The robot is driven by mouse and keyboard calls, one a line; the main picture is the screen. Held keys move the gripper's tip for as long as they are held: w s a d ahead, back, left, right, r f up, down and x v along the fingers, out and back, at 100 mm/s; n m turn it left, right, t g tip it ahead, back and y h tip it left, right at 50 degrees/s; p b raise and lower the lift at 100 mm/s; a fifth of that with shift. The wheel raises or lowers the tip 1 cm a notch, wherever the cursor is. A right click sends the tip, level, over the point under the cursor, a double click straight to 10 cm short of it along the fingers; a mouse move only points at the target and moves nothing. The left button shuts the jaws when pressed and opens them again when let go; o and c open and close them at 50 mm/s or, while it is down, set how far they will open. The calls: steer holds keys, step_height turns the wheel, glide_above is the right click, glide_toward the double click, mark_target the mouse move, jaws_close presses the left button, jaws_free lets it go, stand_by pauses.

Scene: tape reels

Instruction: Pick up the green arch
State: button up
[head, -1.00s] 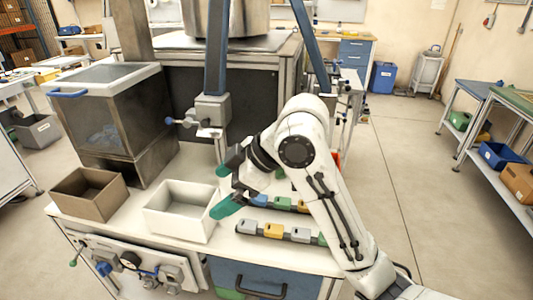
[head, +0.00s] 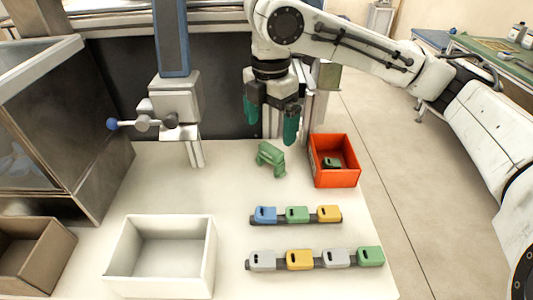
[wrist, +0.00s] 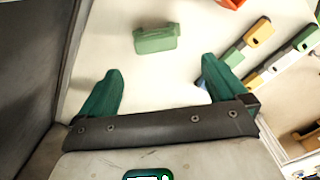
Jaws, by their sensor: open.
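The green arch (head: 270,158) stands on the white table top, left of the orange bin, in the head view. In the wrist view the green arch (wrist: 155,38) lies ahead of the fingertips, a little left of the middle between them. My gripper (head: 271,122) is above and behind the arch, pointing down, with its two dark green fingers wide apart. In the wrist view my gripper (wrist: 160,78) is open with nothing between its fingers.
An orange bin (head: 346,184) holding a small green piece stands right of the arch. Two rails with coloured blocks (head: 300,259) lie in front. A white box (head: 118,255) and a brown box (head: 52,244) stand left. A grey post fixture (head: 178,105) rises left of the arch.

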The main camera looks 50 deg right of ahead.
mark_target(271, 148)
step_height(271, 148, down, 3)
steer(key=shift+r, duration=0.1)
steer(key=shift+w+d+f, duration=0.1)
steer(key=shift+d+f, duration=0.05)
steer(key=shift+f, duration=0.75)
steer(key=shift+d+f, duration=0.2)
steer(key=shift+f, duration=0.7)
steer(key=shift+w+d+f, duration=0.1)
steer(key=shift+d+f, duration=0.05)
steer(key=shift+f, duration=0.75)
steer(key=c, duration=1.1)
